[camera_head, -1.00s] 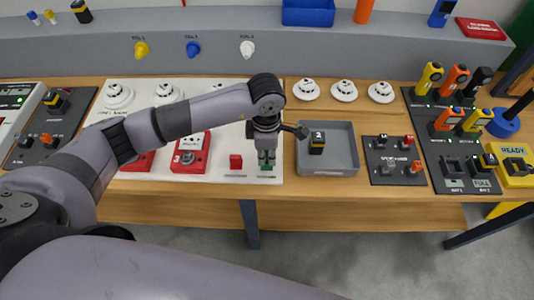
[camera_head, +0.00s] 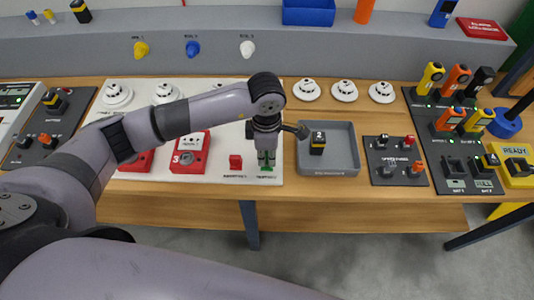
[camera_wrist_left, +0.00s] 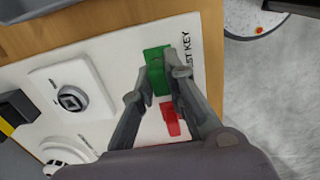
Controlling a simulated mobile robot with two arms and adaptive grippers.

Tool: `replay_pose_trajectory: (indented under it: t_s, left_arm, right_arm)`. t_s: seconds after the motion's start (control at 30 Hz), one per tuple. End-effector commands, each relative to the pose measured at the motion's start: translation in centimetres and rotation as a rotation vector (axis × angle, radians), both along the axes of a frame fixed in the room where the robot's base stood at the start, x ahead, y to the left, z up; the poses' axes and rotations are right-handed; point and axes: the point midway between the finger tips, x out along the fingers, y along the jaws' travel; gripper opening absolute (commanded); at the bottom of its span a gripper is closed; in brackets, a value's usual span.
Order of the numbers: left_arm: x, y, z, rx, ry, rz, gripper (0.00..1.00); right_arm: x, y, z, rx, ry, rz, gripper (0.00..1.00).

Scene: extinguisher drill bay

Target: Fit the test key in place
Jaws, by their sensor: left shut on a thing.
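My left gripper (camera_head: 266,160) points down at the front edge of the white panel (camera_head: 215,172). It is shut on the green test key (camera_wrist_left: 156,71), which sits between the fingertips beside the printed key label in the left wrist view. Green also shows at the fingertips in the head view (camera_head: 267,168). I cannot tell whether the key's underside touches the panel. A white square plate with a round grey dial (camera_wrist_left: 70,98) lies behind the key in the wrist view; my arm hides it in the head view. My right gripper is not in view.
A red block (camera_head: 236,161) stands on the panel just left of the key. A red call point marked 3 (camera_head: 190,155) is further left. A grey tray (camera_head: 343,168) holding a black module (camera_head: 317,144) is close on the right. White detectors (camera_head: 343,90) stand behind.

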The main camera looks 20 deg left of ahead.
Motion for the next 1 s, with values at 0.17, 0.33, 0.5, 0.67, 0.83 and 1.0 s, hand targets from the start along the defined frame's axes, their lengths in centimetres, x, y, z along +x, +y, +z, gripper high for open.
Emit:
replay_pose_trajectory:
  t_s: [0.17, 0.33, 0.5, 0.67, 0.83, 1.0]
  left_arm:
    - [0.02, 0.01, 0.03, 0.000, -0.001, 0.000, 0.00]
    - [0.03, 0.01, 0.01, 0.000, -0.001, 0.000, 0.00]
    - [0.06, 0.02, -0.05, 0.000, -0.001, 0.000, 0.00]
    - [0.10, 0.02, -0.04, 0.001, -0.002, 0.000, 0.00]
    - [0.08, 0.01, 0.04, 0.001, -0.002, 0.000, 0.00]
    - [0.07, 0.01, 0.04, 0.000, -0.001, 0.000, 0.00]
  right_arm:
    - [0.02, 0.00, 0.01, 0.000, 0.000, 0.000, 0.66]
    - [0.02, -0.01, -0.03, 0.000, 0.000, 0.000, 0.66]
    - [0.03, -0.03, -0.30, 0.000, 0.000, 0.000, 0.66]
    - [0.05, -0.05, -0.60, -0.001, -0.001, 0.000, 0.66]
    - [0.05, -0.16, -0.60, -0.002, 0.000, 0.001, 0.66]
    - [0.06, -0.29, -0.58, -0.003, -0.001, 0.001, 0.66]
